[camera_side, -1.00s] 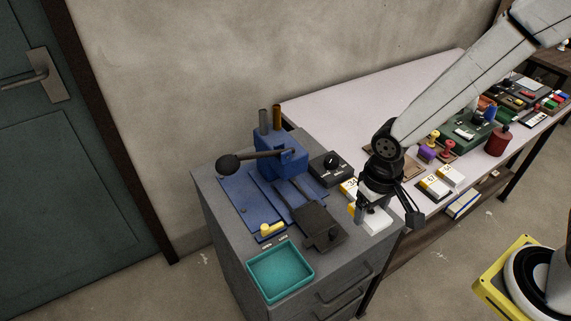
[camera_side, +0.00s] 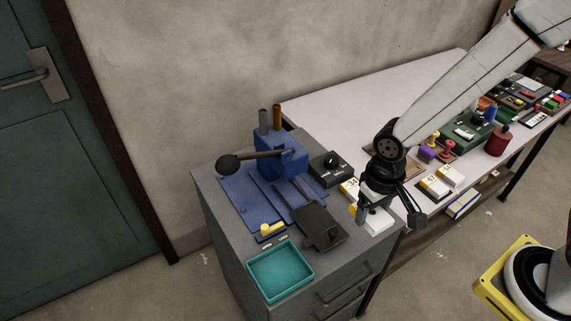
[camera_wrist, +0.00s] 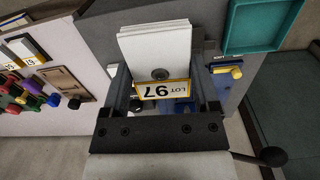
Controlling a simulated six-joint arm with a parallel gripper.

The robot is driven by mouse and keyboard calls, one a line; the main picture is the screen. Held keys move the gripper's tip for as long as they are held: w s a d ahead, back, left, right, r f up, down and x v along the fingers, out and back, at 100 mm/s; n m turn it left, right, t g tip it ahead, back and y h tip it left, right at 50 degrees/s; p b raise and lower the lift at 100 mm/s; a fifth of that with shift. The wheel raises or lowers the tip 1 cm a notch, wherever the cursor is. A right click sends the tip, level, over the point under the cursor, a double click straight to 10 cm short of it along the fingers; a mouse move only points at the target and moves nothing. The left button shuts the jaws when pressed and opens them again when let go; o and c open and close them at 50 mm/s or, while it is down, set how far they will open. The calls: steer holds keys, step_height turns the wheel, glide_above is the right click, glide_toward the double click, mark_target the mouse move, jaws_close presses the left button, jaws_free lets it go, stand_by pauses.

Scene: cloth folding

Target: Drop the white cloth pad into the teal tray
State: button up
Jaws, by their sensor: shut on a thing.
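The white cloth pad (camera_side: 377,221) is at the right of the grey cabinet top, under my gripper (camera_side: 368,212). In the wrist view the pad (camera_wrist: 155,45) looks like a flat white stack with a yellow-edged "LOT 97" label at its near end. My gripper (camera_wrist: 160,62) has a finger along each side of it and is shut on it. I cannot tell whether the pad touches the cabinet top. The teal tray (camera_side: 307,279) is empty at the cabinet's front left, apart from my gripper; its rim also shows in the wrist view (camera_wrist: 228,50).
A blue press (camera_side: 280,155) with a long black-knobbed lever and a dark plate (camera_side: 318,228) stand between the pad and the back left. A black box (camera_side: 330,168) sits behind my gripper. More labelled white pads (camera_side: 435,186) lie on the pale table at right.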

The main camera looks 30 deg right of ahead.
steer(key=shift+w+a, duration=0.1)
steer(key=w+a+f, duration=0.3)
steer(key=a, duration=0.5)
steer(key=w+a+f, duration=0.3)
steer(key=a, duration=0.5)
steer(key=shift+f, duration=0.35)
steer(key=shift+f, duration=0.1)
steer(key=shift+f, duration=2.9)
steer(key=o, duration=1.1)
steer(key=shift+r, duration=0.1)
